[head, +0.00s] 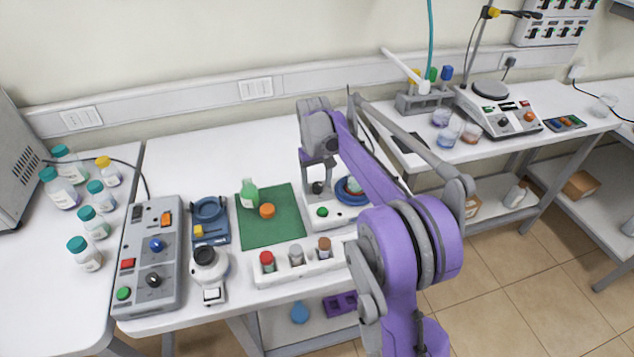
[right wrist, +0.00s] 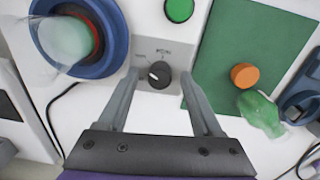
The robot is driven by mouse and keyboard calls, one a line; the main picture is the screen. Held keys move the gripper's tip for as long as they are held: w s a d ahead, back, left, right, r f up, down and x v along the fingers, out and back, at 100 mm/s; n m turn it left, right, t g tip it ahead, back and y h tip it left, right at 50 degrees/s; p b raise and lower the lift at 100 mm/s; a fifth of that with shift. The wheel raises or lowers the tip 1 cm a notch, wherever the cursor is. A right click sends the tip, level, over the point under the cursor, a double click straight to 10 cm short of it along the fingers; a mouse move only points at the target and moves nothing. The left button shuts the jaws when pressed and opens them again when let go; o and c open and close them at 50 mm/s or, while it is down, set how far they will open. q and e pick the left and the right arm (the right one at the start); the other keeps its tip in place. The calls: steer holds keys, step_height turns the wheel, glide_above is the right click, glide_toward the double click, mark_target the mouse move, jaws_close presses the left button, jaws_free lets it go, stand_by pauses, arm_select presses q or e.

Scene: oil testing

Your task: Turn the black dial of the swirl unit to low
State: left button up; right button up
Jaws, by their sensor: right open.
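The swirl unit (head: 338,213) is a pale grey box at the table's right part, partly hidden by my right arm. It has a green button (right wrist: 179,10), and a blue ring (right wrist: 117,66) around a clear vessel (right wrist: 65,40). Its black dial (right wrist: 159,74) shows in the right wrist view; a white pointer mark faces the left of the picture, and small labels are too blurred to read. My right gripper (right wrist: 160,88) is open, with one finger on each side of the dial. Whether the fingers touch it cannot be told. My left gripper is not in view.
A white rack (head: 279,277) with small vials stands in front. A grey control box (head: 150,260) with knobs is at the left.

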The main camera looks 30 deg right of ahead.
mark_target(315, 185)
step_height(315, 185, up, 10)
steer(key=shift+a+r+p, duration=0.2)
steer(key=shift+r+p, duration=0.05)
steer(key=shift+p, duration=0.15)
steer(key=shift+a, duration=0.1)
